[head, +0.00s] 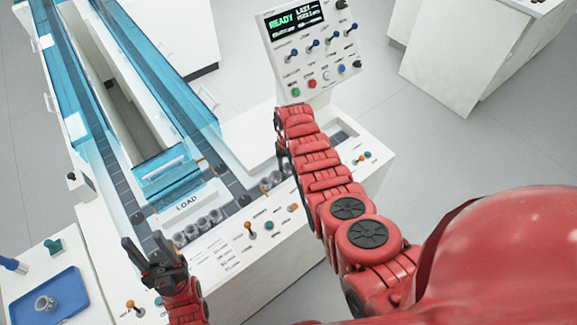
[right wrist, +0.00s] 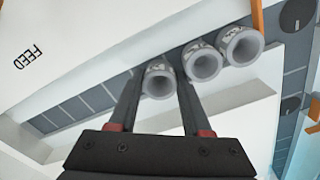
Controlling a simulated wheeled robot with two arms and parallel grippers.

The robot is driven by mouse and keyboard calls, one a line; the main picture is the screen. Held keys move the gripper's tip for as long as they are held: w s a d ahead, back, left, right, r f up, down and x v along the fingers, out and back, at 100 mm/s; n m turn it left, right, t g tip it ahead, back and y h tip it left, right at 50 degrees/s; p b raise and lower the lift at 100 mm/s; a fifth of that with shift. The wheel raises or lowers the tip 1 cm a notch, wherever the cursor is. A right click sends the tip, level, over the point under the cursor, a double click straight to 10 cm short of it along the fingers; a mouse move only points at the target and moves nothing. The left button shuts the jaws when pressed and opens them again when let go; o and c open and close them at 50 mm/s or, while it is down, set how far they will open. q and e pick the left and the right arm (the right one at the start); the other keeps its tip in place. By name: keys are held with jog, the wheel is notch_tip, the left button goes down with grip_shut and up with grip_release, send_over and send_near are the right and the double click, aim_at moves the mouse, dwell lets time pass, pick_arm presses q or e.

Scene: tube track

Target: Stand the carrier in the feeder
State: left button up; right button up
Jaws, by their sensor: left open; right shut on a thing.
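In the right wrist view my right gripper (right wrist: 158,84) is shut on a grey, ring-topped carrier (right wrist: 159,81), its open mouth facing the camera. The held carrier is at the end of a row with two similar carriers (right wrist: 203,63) (right wrist: 240,46), over or on a dark strip beside the white panel marked FEED (right wrist: 28,57). I cannot tell whether its base touches down. In the head view my right gripper is mostly hidden by its own arm, near the feeder carriers (head: 266,184). My left gripper (head: 152,258) is open and empty near the front left of the machine.
Several more carriers (head: 198,227) stand in a row by the LOAD label (head: 187,202). One carrier (head: 45,303) stands on a blue tray (head: 66,292) at left. Blue-walled tracks (head: 75,90) run back. A control panel (head: 312,50) reading READY stands behind; small levers (head: 249,229) line the front.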

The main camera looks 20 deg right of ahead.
jog(key=shift+f, duration=0.1)
jog(key=o, duration=1.1)
jog(key=shift+c, duration=0.2)
jog(key=shift+d, duration=0.1)
jog(key=shift+w+d+r, duration=0.1)
jog(key=shift+w+r, duration=0.15)
jog(key=shift+r, duration=0.2)
jog(key=r, duration=0.5)
jog(key=shift+s+r+b, duration=0.2)
jog(key=shift+s+b, duration=0.2)
notch_tip(320, 180, up, 11)
jog(key=p, duration=0.4)
jog(key=shift+w+a+p, duration=0.2)
jog(key=shift+a+p, duration=0.1)
